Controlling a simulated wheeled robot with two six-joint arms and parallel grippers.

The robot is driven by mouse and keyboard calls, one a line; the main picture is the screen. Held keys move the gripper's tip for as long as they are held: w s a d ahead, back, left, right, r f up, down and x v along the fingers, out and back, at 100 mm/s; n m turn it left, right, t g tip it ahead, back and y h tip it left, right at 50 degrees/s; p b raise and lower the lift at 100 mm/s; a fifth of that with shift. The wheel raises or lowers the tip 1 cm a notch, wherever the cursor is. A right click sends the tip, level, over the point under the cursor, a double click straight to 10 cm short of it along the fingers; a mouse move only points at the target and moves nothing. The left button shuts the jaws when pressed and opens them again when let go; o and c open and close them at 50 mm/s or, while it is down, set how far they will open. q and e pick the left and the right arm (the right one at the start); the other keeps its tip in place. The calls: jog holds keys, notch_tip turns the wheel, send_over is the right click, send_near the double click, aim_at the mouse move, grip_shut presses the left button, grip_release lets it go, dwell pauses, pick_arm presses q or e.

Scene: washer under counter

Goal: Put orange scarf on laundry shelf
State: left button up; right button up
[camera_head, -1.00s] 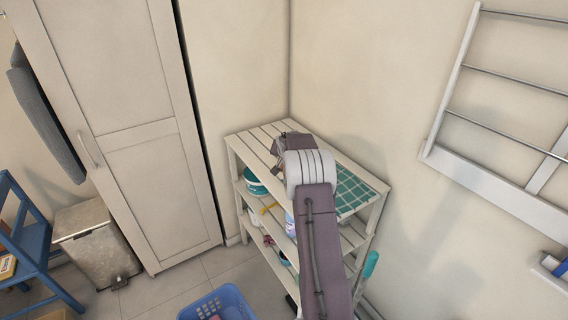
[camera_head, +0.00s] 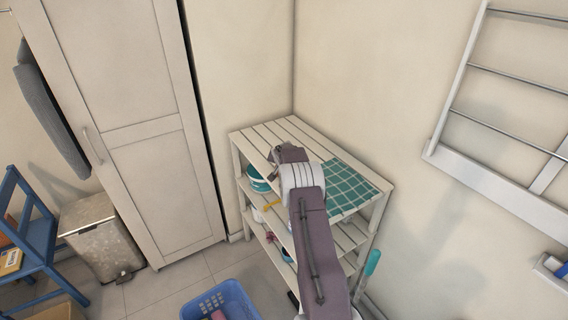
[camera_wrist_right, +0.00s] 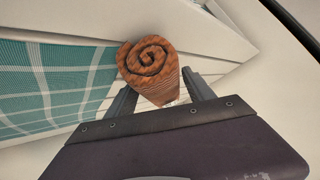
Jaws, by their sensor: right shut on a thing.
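The orange scarf (camera_wrist_right: 150,62) is rolled up, its spiral end showing in the right wrist view. My right gripper (camera_wrist_right: 160,93) is shut on it, one finger on each side. White slats show behind and beside the roll; I cannot tell whether it touches them. In the head view my right gripper (camera_head: 277,155) is over the top of the white slatted laundry shelf (camera_head: 268,133), and my arm hides the scarf there. My left gripper is in neither view.
A green checked cloth (camera_head: 349,190) lies on the shelf's top right part. Tubs and small items fill lower tiers. A blue basket (camera_head: 222,298) stands on the floor in front. A wardrobe (camera_head: 155,150) stands left. The back left of the top is bare.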

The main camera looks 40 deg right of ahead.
jog(key=o, duration=1.5)
jog(key=shift+c, duration=0.2)
jog(key=shift+r+p, duration=0.2)
jog(key=shift+p, duration=0.15)
jog(key=shift+s+a+r+b, duration=0.1)
jog(key=shift+s+b, duration=0.05)
jog(key=shift+b, duration=0.15)
jog(key=b+v, duration=0.2)
jog(key=v, duration=0.9)
jog(key=shift+b, duration=0.3)
jog(key=shift+s+r, duration=0.1)
jog(key=shift+r, duration=0.05)
